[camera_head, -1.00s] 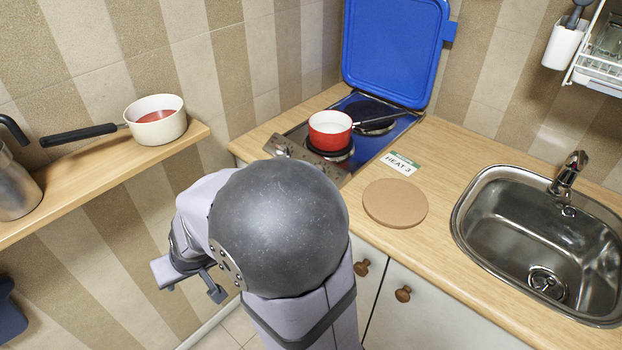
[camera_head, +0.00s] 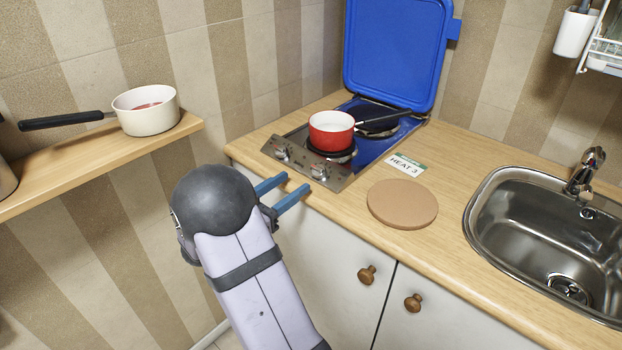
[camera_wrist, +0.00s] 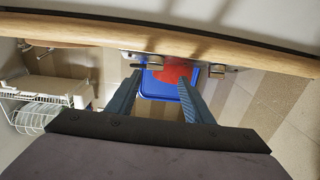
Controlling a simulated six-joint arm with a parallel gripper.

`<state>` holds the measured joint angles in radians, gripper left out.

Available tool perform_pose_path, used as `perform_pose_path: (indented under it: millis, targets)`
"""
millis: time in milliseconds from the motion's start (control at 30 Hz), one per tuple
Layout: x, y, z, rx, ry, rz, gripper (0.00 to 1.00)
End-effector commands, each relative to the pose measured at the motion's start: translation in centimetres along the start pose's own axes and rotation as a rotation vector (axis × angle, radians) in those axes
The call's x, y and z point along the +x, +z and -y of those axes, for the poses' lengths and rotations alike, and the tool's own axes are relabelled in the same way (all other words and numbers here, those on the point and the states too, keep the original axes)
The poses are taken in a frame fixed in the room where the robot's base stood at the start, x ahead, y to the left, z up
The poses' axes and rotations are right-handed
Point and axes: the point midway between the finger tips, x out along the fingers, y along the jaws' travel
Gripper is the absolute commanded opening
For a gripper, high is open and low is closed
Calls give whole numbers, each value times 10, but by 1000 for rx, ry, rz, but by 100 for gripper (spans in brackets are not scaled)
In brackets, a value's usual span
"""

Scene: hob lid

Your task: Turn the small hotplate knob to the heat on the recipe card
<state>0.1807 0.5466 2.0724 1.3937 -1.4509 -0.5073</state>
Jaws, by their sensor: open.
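The hob's steel control panel (camera_head: 305,165) carries two knobs, a left knob (camera_head: 282,153) and a right knob (camera_head: 319,172). Which one serves the small hotplate, and their settings, I cannot read. The recipe card (camera_head: 405,166) lies on the worktop right of the hob and reads "HEAT 3". My gripper (camera_head: 298,183) is open and empty, its blue fingers in front of the panel, apart from the knobs. In the wrist view, which is upside down, my gripper (camera_wrist: 160,77) points toward the panel, roughly in line with the right knob (camera_wrist: 154,63).
A red pot (camera_head: 331,131) stands on the front hotplate, its handle over the rear hotplate (camera_head: 384,129). The blue lid (camera_head: 396,50) is raised. A round board (camera_head: 402,203), a sink (camera_head: 540,235) and a shelf with a cream pan (camera_head: 146,111) flank the hob.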

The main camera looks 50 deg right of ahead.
Motion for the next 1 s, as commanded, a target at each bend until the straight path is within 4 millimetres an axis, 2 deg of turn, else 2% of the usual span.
perform_pose_path:
  millis: [100, 367, 800, 1000]
  targets:
    - [1, -1, -7, -8, 33, -17, 47]
    - [10, -2, -8, -7, 37, -17, 47]
    - [63, -3, -10, -6, 35, -16, 47]
    - [73, -2, -9, -6, 33, -17, 47]
